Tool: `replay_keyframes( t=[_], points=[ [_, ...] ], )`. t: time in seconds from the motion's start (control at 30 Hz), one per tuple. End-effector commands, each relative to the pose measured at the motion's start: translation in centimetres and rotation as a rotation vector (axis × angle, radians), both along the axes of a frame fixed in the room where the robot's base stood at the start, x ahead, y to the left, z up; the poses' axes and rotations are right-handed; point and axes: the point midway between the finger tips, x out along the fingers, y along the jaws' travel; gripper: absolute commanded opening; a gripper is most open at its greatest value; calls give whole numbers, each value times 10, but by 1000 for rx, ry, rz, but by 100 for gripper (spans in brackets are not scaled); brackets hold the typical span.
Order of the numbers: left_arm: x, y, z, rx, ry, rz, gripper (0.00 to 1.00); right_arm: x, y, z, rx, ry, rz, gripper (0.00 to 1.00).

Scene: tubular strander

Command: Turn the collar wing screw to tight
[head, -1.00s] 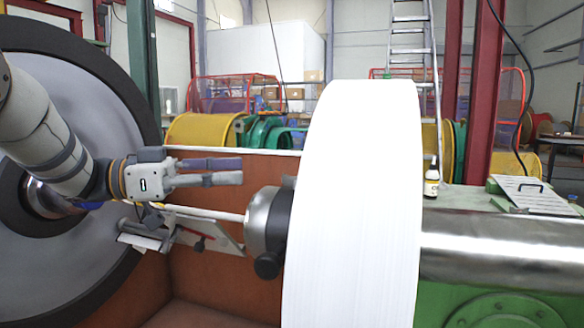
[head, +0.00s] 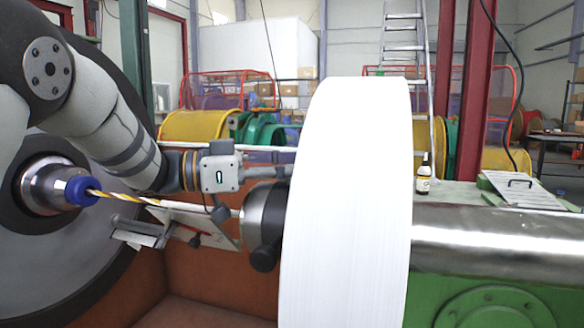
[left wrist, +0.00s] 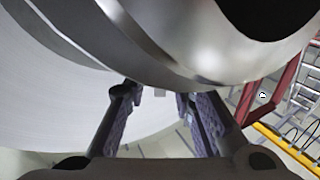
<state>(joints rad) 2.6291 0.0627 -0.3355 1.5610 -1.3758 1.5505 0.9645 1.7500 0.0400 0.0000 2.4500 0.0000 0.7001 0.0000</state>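The collar (head: 262,214), a dark and metal ring on the shaft, sits against the left face of the large white reel. A black knob (head: 264,257) sticks out of its lower side; I cannot tell whether it is the wing screw. My left gripper (head: 280,172) is beside the upper side of the collar, fingers pointing right. In the left wrist view its fingers (left wrist: 158,96) are apart, under a shiny curved metal surface (left wrist: 180,45). A small pale tab (left wrist: 160,92) shows between the fingertips, and nothing is clamped. My right gripper is out of view.
The white reel (head: 345,210) blocks room to the right. A yellow-striped rod (head: 120,195) runs from the blue-ringed hub (head: 75,190) towards the collar. A bottle (head: 424,178) stands on the green machine bed.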

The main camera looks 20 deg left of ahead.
Motion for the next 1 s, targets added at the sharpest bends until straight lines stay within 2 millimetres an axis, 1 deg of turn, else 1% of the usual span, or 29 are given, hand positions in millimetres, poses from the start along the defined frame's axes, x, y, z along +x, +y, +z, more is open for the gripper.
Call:
replay_keyframes(
  t=[0.03, 0.07, 0.47, 0.57, 0.77, 1.0],
  points=[
    [0, 0, 0, 0, 0, 0, 6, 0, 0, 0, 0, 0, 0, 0],
    [0, 0, 0, 0, 0, 0, 0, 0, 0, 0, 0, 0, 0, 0],
    [1, 1, -1, 0, 1, -26, 0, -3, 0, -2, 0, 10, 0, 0],
    [2, 1, -3, 0, 2, -69, 0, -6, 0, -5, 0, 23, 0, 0],
    [3, 1, -7, -2, 6, -210, 0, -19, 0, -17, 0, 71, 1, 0],
    [4, 1, -10, -3, 7, -419, 0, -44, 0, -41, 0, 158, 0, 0]
  ],
)
